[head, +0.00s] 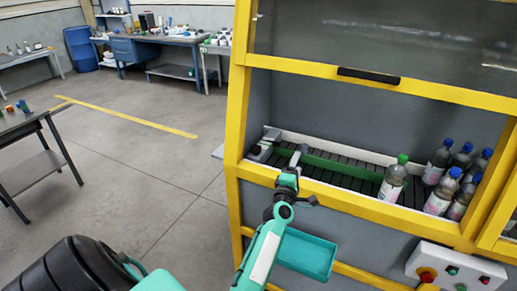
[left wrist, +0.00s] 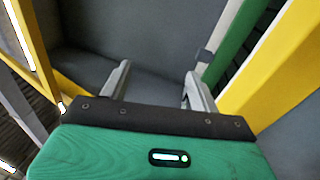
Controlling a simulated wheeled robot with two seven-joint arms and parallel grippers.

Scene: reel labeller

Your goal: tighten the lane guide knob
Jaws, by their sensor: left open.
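The green lane guide (head: 345,171) runs along the conveyor inside the yellow-framed machine. It also shows at the upper right of the left wrist view (left wrist: 233,42), beside a pale grey rail. A small dark grey piece (left wrist: 204,57) sits on that rail; I cannot tell whether it is the knob. My left gripper (head: 291,170) is at the machine's front opening, near the guide's left end. In the left wrist view its two fingers (left wrist: 160,85) are apart with nothing between them. The knob is not clearly made out in the head view. My right gripper is out of view.
A green-capped bottle (head: 394,179) stands on the conveyor, with several blue-capped bottles (head: 438,163) to its right. The yellow frame (head: 375,208) edges the opening. A raised clear panel (head: 400,40) is above. A teal tray (head: 306,254) and a button box (head: 455,268) are at the front.

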